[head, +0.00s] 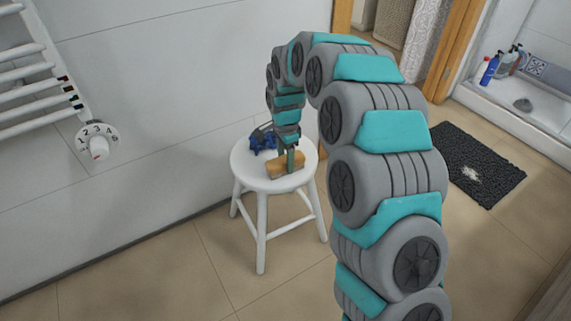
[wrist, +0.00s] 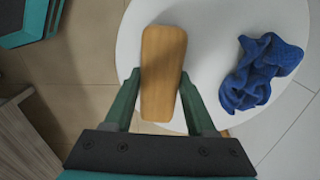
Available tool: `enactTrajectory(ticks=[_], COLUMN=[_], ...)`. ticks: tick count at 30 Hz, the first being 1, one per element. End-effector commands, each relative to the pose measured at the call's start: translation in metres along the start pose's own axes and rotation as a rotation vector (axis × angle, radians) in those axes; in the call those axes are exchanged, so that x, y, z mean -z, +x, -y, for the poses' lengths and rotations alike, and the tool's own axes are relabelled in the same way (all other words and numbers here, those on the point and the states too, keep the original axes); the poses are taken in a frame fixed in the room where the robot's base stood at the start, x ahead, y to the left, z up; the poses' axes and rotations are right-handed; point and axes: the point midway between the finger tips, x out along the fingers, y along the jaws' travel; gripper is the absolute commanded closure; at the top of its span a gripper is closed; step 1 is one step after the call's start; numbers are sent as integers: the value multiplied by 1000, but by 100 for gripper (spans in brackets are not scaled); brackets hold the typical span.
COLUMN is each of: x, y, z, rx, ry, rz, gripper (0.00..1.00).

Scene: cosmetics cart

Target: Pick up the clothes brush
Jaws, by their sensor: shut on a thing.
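The clothes brush (head: 287,167) has a light wooden body and is at the front right part of the white stool's seat (head: 256,180). In the wrist view the brush (wrist: 162,72) lies lengthwise between my fingers, with its plain wooden back facing the camera. My gripper (head: 288,160) points down at the brush from above. In the wrist view my gripper (wrist: 162,92) has one green finger on each side of the brush and is shut on it. The bristles are hidden. I cannot tell whether the brush touches the seat.
A crumpled blue cloth (wrist: 262,72) lies on the stool to the right of the brush; it also shows in the head view (head: 262,141). A white towel radiator (head: 30,75) is on the wall at left. A dark mat (head: 475,163) lies on the tiled floor at right.

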Motion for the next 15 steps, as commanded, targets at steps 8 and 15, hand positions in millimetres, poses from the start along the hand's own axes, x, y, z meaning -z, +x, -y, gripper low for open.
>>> enactTrajectory(ticks=[8, 15], x=[0, 1], y=[-1, -14], z=[0, 0], rx=[0, 2], ry=[0, 1], rz=[0, -1], gripper=[100, 100])
